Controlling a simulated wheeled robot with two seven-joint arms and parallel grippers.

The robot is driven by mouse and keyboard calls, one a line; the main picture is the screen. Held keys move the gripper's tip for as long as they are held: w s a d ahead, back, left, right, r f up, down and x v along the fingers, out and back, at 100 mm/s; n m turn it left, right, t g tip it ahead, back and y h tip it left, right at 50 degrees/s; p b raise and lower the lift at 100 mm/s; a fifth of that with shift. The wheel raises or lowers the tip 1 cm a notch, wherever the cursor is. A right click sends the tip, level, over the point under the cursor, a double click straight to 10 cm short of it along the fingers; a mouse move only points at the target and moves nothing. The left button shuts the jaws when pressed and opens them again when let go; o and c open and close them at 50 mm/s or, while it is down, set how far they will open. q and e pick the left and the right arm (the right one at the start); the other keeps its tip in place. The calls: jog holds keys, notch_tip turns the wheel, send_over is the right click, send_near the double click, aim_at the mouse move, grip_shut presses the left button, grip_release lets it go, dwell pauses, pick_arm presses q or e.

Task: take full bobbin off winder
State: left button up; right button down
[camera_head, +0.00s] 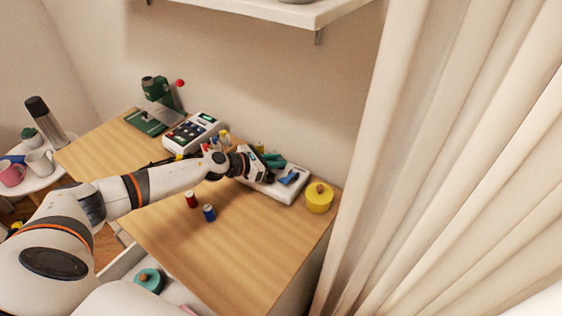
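My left gripper (266,172) reaches over the wooden table from the left. It is at the left part of a low white base (287,196) near the back right of the table. Dark blue (290,177) and dark green (272,160) parts show on or behind this base. I cannot tell for sure whether it is the winder. No full bobbin can be made out; the gripper and forearm cover part of the base. The fingers are small and dark, so their opening is unclear. My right gripper is out of view.
A red spool (191,200) and a blue spool (209,213) stand on the table (240,250), whose front is clear. A yellow round pot (319,198) stands right of the base. A white keyed device (190,132) and green press (154,90) stand behind. A curtain (430,160) hangs right.

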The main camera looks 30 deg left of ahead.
pick_arm(q)
grip_shut()
